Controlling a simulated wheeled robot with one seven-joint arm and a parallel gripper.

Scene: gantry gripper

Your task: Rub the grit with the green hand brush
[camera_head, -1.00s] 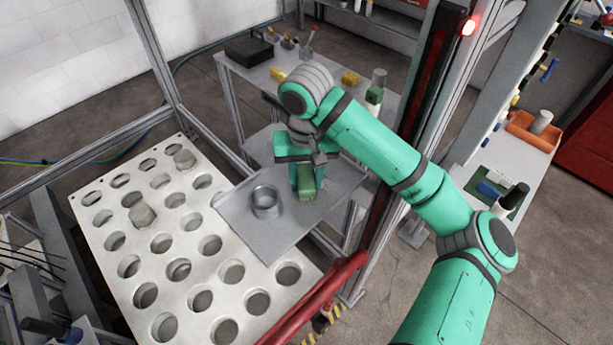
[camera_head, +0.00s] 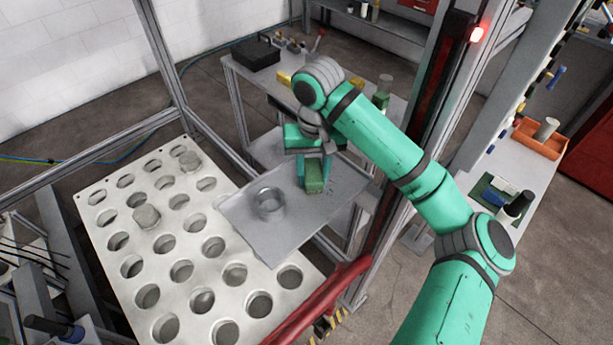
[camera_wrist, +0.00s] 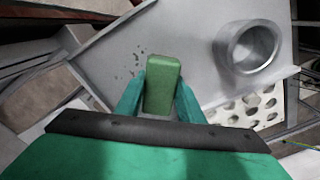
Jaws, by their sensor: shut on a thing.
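The green hand brush (camera_wrist: 162,84) is between the fingertips of my gripper (camera_wrist: 160,98), which is shut on it. In the head view the green brush (camera_head: 314,178) is at the right part of the grey tray (camera_head: 262,233), under my gripper (camera_head: 312,160). I cannot tell whether the brush touches the tray. In the wrist view the grit (camera_wrist: 134,62) shows as small dark specks on the tray, just left of the brush and apart from it. The grit cannot be made out in the head view.
A metal cup (camera_head: 270,204) stands on the tray left of the brush; it also shows in the wrist view (camera_wrist: 250,46). A white plate with round holes (camera_head: 150,262) lies left of the tray. A table (camera_head: 262,84) with a black box (camera_head: 255,55) stands behind.

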